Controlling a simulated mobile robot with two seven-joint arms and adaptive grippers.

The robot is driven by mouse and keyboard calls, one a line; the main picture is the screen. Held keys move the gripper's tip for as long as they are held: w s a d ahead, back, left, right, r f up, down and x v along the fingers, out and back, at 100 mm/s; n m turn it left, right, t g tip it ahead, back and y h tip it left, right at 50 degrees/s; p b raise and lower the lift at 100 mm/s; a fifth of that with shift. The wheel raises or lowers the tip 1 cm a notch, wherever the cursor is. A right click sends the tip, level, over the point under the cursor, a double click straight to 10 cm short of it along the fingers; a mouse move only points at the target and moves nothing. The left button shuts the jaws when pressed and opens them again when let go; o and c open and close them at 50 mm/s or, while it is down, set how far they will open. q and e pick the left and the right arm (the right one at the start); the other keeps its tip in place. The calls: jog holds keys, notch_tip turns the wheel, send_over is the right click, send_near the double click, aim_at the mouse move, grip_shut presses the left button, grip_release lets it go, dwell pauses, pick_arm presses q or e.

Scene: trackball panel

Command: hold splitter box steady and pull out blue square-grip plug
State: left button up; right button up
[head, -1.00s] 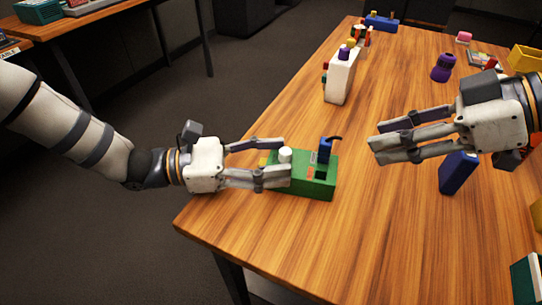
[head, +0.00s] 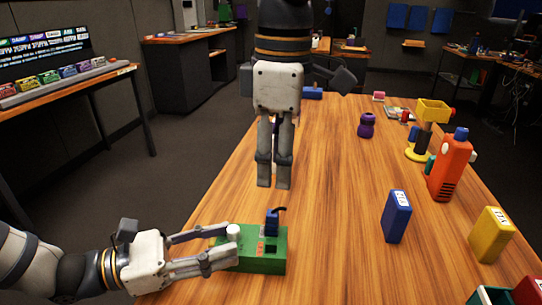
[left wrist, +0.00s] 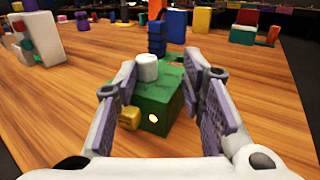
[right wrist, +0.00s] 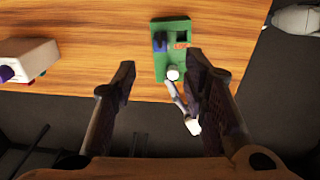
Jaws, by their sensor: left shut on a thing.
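The green splitter box (head: 262,262) lies on the table near its front left edge, with a white round knob (head: 233,231) on top. The blue square-grip plug (head: 272,222) stands upright in the box, a dark cable at its top. It also shows in the left wrist view (left wrist: 157,38) and, small, in the right wrist view (right wrist: 160,41).
A white block with coloured plugs (right wrist: 28,60) stands left of the box in the right wrist view. Blue (head: 397,216) and yellow (head: 491,235) boxes and an orange bottle (head: 450,165) stand to the right. The table right of the splitter box is clear.

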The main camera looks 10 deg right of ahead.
aim_at(273, 214)
jog(key=f, duration=1.1)
jog(key=shift+w+a+f, duration=0.15)
jog(key=shift+a+f, duration=0.05)
jog(key=shift+f, duration=0.15)
grip_shut()
